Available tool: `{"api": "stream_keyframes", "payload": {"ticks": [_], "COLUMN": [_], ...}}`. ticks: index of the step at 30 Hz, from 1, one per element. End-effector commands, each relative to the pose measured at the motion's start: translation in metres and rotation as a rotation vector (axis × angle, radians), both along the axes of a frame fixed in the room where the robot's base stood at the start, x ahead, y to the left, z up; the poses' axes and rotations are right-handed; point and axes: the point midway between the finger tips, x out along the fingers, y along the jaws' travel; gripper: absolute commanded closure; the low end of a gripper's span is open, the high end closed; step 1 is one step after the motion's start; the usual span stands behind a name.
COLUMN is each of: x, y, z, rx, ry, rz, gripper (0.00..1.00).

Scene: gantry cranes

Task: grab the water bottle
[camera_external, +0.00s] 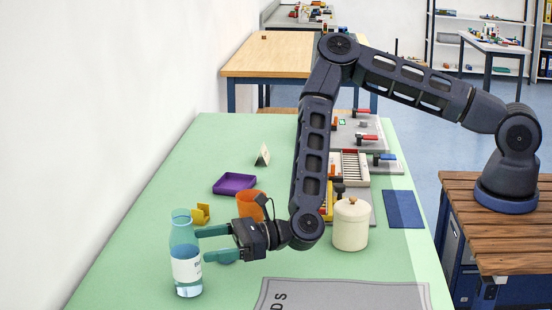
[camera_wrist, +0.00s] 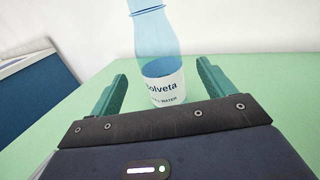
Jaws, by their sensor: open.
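A clear blue water bottle (camera_external: 186,255) with a white label stands upright on the green table, at the left in the external view. In the wrist view the bottle (camera_wrist: 163,55) stands ahead, a little beyond the fingertips and roughly centred between them; its top is cut off by the frame edge. The label reads "Solveta" and "WATER". My gripper (camera_external: 205,244) is low over the table, just right of the bottle, with its fingers pointing left at it. Its two green fingers (camera_wrist: 162,85) are spread apart with nothing held between them.
A yellow piece (camera_external: 201,214), a purple tray (camera_external: 234,184) and an orange cup (camera_external: 251,206) stand beyond my gripper. A cream lidded jar (camera_external: 351,224) stands to its right. A grey mat (camera_external: 345,295) lies at the front. The white wall is to the left.

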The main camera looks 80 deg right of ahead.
Motion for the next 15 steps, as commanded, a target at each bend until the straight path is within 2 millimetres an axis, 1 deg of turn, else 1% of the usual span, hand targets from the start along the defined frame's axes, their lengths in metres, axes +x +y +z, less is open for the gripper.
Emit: {"api": "stream_keyframes", "payload": {"ticks": [5,15], "x": [0.009,0.047], "y": [0.003,0.021], "z": [0.0,0.0], "rx": [-0.001,-0.002], "ry": [0.0,-0.001], "rz": [-0.001,0.0], "gripper": [0.18,0.18]}}
